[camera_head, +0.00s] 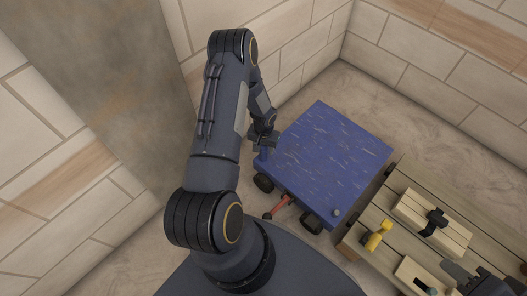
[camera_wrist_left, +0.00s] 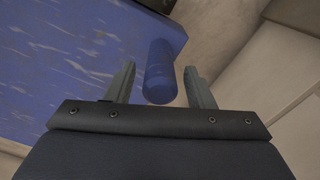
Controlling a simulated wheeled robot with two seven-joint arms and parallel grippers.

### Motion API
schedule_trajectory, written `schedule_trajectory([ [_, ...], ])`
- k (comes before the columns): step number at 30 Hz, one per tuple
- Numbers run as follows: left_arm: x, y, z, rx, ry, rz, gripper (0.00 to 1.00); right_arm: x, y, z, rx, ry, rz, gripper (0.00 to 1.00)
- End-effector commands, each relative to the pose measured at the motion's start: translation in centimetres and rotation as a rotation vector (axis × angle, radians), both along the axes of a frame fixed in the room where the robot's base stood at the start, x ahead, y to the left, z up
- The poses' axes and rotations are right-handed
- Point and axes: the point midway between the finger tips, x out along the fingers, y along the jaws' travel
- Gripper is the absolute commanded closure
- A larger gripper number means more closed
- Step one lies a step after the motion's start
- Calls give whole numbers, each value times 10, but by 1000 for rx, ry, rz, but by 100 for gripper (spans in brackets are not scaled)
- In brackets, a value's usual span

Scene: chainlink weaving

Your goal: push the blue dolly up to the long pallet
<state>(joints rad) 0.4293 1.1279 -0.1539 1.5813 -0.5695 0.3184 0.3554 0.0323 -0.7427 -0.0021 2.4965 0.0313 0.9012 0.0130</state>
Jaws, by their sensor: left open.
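The blue dolly (camera_head: 325,160) stands on the floor in the middle of the head view, with dark wheels and a scuffed flat deck. The slatted wooden long pallet (camera_head: 375,219) lies just to its right; a narrow dark strip shows between them. My left gripper (camera_head: 262,143) is at the dolly's left corner. In the left wrist view its open fingers (camera_wrist_left: 160,88) stand either side of a blue upright post (camera_wrist_left: 160,70) beside the deck (camera_wrist_left: 60,60); contact cannot be told. A dark part at the lower right (camera_head: 485,286) seems to be my right gripper; its jaws are unclear.
A red lever (camera_head: 278,206) sticks out at the dolly's near side, and a small grey knob (camera_head: 336,212) sits at its near corner. The pallet carries pale wooden blocks (camera_head: 432,216) and a yellow piece (camera_head: 377,236). Block walls stand behind; bare floor lies behind the dolly.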

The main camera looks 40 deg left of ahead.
Motion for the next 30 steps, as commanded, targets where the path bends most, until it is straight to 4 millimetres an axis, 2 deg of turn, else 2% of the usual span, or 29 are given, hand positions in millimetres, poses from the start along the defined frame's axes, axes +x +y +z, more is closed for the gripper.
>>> schedule_trajectory([
  [1,0,0,-12,-1,1,0,51,0,0,-6,0,0,0,64],
  [6,0,0,-26,0,0,-1,51,0,0,-11,0,0,0,64],
  [16,0,0,-29,0,0,0,51,0,0,-11,0,0,0,64],
  [27,0,0,-28,0,0,0,100,0,0,-11,0,0,0,64],
  [30,0,0,-28,0,0,0,100,0,0,-11,0,0,0,64],
])
